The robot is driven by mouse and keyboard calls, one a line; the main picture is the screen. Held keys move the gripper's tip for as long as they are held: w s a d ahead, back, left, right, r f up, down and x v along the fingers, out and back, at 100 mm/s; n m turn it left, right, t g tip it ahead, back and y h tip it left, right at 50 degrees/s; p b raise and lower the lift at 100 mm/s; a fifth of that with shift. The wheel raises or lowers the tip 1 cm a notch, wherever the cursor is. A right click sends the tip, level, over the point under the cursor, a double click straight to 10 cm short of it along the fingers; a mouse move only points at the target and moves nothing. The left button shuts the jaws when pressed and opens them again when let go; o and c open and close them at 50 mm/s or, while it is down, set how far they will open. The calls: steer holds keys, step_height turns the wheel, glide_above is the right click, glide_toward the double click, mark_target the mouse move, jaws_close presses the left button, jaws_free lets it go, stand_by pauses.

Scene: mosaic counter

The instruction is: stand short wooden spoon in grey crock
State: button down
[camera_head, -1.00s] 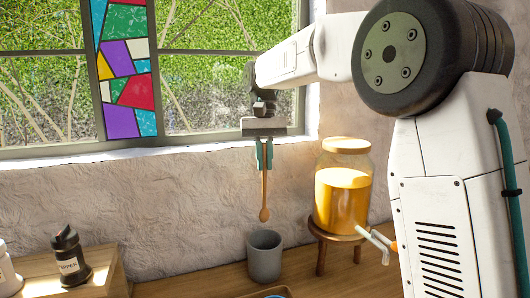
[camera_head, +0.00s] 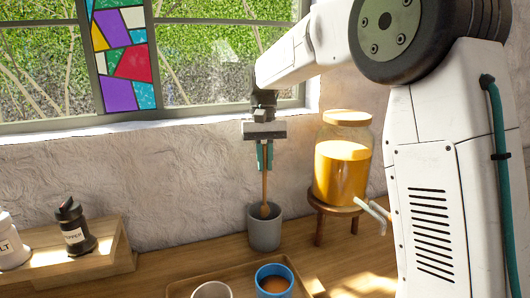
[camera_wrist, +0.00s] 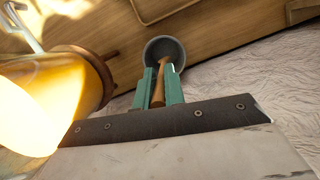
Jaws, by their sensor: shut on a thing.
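The short wooden spoon (camera_head: 265,188) hangs upright, bowl end down, from my gripper (camera_head: 265,157). My gripper is shut on the upper part of its handle. The grey crock (camera_head: 264,233) stands on the wooden counter below. The spoon's bowl end is at the crock's mouth, within the rim's outline; I cannot tell how deep it reaches. In the wrist view the spoon (camera_wrist: 158,92) runs between the green fingers (camera_wrist: 160,88) towards the open mouth of the crock (camera_wrist: 166,47).
A glass jar of amber liquid (camera_head: 342,172) with a tap stands on a wooden stool right of the crock. In front is a tray (camera_head: 186,288) with a blue cup (camera_head: 274,280) and a pale cup (camera_head: 212,291). Salt and pepper pots (camera_head: 75,228) stand on a shelf at left.

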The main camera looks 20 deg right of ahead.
mark_target(265, 175)
steer(key=shift+f, duration=1.9)
steer(key=c, duration=1.4)
jaws_free()
step_height(265, 175, up, 4)
steer(key=shift+f, duration=0.1)
steer(key=s, duration=1)
steer(key=s+r, duration=0.1)
steer(key=s, duration=0.5)
